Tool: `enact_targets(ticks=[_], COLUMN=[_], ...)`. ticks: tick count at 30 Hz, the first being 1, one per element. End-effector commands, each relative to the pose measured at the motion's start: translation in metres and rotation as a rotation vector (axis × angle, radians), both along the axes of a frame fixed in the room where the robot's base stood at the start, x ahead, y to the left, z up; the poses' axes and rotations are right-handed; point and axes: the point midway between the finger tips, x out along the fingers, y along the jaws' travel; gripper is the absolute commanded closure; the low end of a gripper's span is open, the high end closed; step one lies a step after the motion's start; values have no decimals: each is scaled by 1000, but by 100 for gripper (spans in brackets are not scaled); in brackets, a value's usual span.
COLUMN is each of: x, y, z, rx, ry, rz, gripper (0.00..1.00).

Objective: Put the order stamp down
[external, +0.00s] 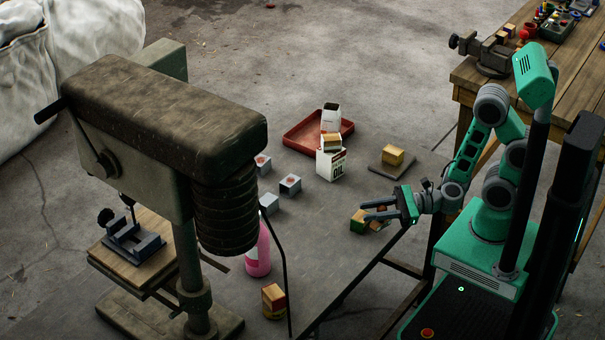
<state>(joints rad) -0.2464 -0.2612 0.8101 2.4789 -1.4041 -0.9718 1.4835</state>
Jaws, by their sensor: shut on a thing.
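My gripper (368,211) reaches in from the right, low over the near right part of the grey table, its fingers pointing left. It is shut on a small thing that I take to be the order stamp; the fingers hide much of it. A small block with yellow and green faces (358,221) shows at the fingertips, and a brownish block (379,225) shows just below the fingers. I cannot tell clearly which of them is between the jaws, or whether the held thing touches the table.
A yellow block (393,154) sits on a dark square plate (378,167). White oil cartons (331,165) stand by a red tray (303,133). Bare tabletop (325,240) lies left of my gripper.

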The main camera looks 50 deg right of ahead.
Motion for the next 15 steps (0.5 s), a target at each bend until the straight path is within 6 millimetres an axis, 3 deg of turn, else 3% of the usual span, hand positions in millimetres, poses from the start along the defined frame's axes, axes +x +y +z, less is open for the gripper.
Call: enact_targets(ticks=[15], x=[65], y=[4], z=[5], rx=[0], ry=[-8], rz=[-18], gripper=[100])
